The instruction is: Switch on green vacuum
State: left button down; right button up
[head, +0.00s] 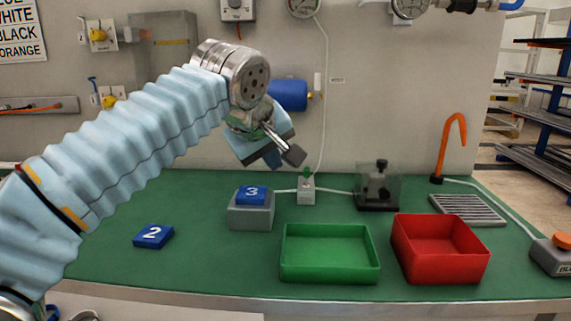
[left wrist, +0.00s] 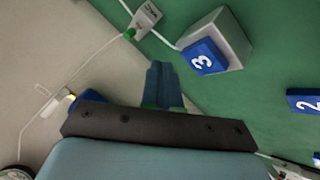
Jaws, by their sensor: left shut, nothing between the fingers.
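A small grey switch box (head: 306,189) with a green toggle on top stands on the green bench mat near the back wall, with white cables running from it. It also shows in the left wrist view (left wrist: 147,18), its green toggle at the lower left of the box. My left gripper (head: 273,159) is above and to the left of the switch box in the head view, apart from it. Its blue fingers (left wrist: 163,72) are shut together and empty, and point toward the bench. My right gripper is out of view.
Block 3 (head: 252,195) sits on a grey stand (head: 250,218); block 2 (head: 153,236) lies left. A green tray (head: 330,274) and red tray (head: 440,268) stand in front. A clear-cased device (head: 379,188) is right of the switch box. A blue cylinder (head: 288,94) is on the wall.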

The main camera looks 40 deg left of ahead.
aim_at(307, 176)
pick_arm(q)
jog(key=x, duration=0.8)
jog(key=shift+w+a+f, duration=0.1)
jog(key=shift+w+f, duration=0.05)
jog(key=shift+f, duration=0.15)
jog(key=w, duration=0.2)
jog(key=shift+w+d+r+p, duration=0.15)
jog(key=shift+w+d+p, duration=0.1)
jog(key=shift+d+p, duration=0.15)
jog(key=shift+w+d, duration=0.3)
jog(key=shift+w, duration=0.45)
jog(key=shift+s, duration=0.1)
